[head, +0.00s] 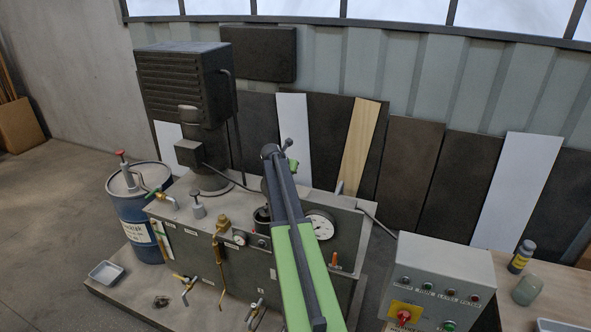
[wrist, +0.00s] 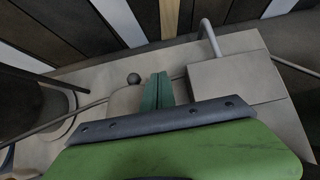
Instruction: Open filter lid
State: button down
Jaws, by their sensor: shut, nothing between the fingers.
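My gripper (wrist: 158,90) is shut and empty in the wrist view, its green fingers pressed together above the tank top. Just left of the fingers is a dark ball knob (wrist: 134,79) beside a pale rounded part (wrist: 124,100). This may be the filter lid, but I cannot tell for sure, nor whether the fingers touch it. In the head view my arm covers part of the tank top. A dark cylinder (head: 262,215) shows beside the arm there, partly hidden. No lid can be made out clearly as open or closed.
The grey tank (head: 195,240) carries a motor (head: 185,82), a pressure gauge (head: 320,226) and several valves. A control box (head: 440,275) and blue drum (head: 138,215) flank the tank.

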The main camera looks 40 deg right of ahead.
dwell(0.3)
notch_tip(320, 180, up, 10)
jog(key=p, duration=1)
jog(key=shift+d, duration=0.3)
jog(key=shift+w, duration=0.1)
